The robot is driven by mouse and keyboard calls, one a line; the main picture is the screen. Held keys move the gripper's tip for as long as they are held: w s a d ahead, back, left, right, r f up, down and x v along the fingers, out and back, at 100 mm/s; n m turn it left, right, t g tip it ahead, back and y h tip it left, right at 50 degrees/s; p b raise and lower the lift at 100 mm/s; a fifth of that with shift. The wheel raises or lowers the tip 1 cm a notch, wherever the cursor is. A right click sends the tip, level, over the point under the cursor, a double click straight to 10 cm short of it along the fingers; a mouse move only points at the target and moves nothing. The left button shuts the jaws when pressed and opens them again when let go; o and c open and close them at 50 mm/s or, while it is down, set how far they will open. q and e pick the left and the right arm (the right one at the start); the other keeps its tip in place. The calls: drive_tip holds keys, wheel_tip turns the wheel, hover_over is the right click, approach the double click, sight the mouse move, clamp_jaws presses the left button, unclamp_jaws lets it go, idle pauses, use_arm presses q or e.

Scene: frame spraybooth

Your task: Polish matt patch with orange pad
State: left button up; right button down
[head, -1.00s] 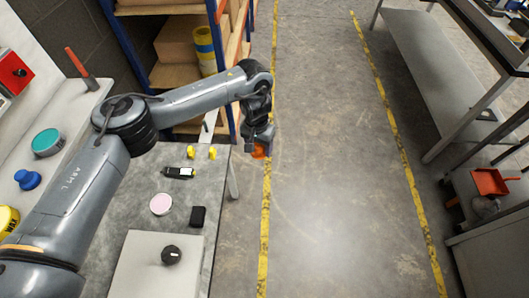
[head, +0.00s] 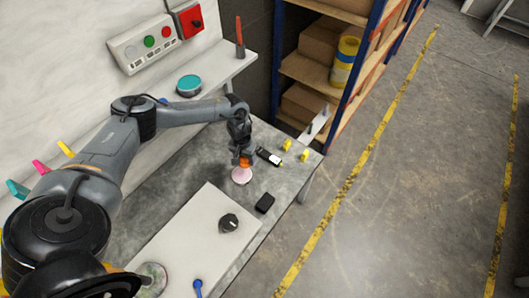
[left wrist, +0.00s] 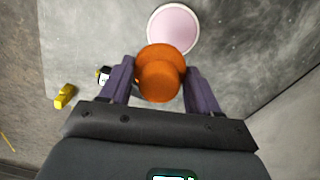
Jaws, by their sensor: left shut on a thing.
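My left gripper (head: 243,156) is shut on the orange pad (head: 246,162), gripping it by its narrower upper part. The left wrist view shows the orange pad (left wrist: 160,73) between the two purple-grey fingers. The pad is at a round pink disc with a pale rim (head: 241,176) on the grey bench; the disc also shows just beyond the pad in the left wrist view (left wrist: 174,27). I cannot tell whether pad and disc touch. My right gripper is not in view.
A pale flat panel (head: 178,240) with a black knob (head: 228,223) lies nearer on the bench (head: 285,190). A black block (head: 265,203), a black bottle-like item (head: 270,156) and yellow pieces (head: 287,144) lie near the disc. A shelf with a teal tin (head: 189,85) runs behind.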

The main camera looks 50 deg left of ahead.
use_arm(q)
drive_tip(key=shift+s+a+f, duration=0.2)
drive_tip(key=shift+s+f, duration=0.1)
drive_tip(key=shift+s, duration=0.2)
drive_tip(key=shift+s+a+f, duration=0.15)
drive_tip(key=shift+s+f, duration=0.1)
drive_tip(key=shift+s, duration=0.25)
drive_tip(key=shift+s+f, duration=0.15)
drive_tip(key=shift+f, duration=0.05)
drive_tip(key=b, duration=0.6)
hover_over(241, 174)
wheel_tip(241, 174, down, 5)
drive_tip(key=shift+r, duration=0.2)
drive_tip(key=shift+f+b, duration=0.45)
drive_tip(key=shift+f, duration=0.15)
drive_tip(key=shift+f, duration=0.45)
idle(0.6)
